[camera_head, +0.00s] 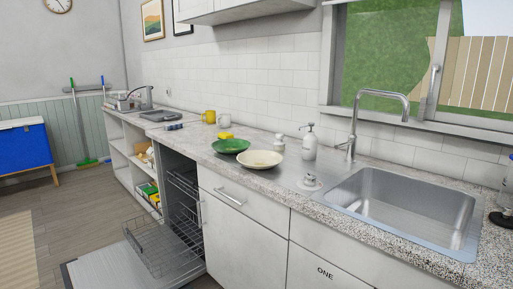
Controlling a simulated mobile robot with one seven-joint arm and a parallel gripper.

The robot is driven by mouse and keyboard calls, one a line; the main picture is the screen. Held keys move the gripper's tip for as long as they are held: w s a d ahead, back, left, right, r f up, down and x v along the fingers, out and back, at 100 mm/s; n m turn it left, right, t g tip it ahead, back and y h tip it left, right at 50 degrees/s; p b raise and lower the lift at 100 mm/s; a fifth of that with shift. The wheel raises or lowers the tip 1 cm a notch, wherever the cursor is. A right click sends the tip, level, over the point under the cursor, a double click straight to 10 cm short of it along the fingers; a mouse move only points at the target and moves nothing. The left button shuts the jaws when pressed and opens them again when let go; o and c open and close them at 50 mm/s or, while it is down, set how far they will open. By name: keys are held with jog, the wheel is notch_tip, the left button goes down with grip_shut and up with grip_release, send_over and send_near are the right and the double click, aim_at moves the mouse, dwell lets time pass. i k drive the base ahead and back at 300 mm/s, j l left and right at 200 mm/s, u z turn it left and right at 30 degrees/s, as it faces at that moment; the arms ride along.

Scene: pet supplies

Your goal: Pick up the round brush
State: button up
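I cannot tell for sure which thing is the round brush. A small round white object with a knob on top (310,182) sits on the counter at the left edge of the sink; it could be the brush, but it is too small to be certain. Another small white object (279,143) stands behind the cream plate and is also unclear. My gripper is not in this view.
A sink with a tall faucet (352,130) is at the right. A white pump bottle (309,143), a cream plate (260,159), a green bowl (230,146) and a yellow sponge (226,136) stand on the counter (238,170). The dishwasher rack (165,245) is pulled out low at the left.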

aim_at(279, 145)
jog(key=i+z, duration=0.1)
jog(key=i, duration=0.35)
jog(key=i+j+z, duration=0.35)
jog(key=i+j, duration=0.45)
jog(key=j, duration=0.1)
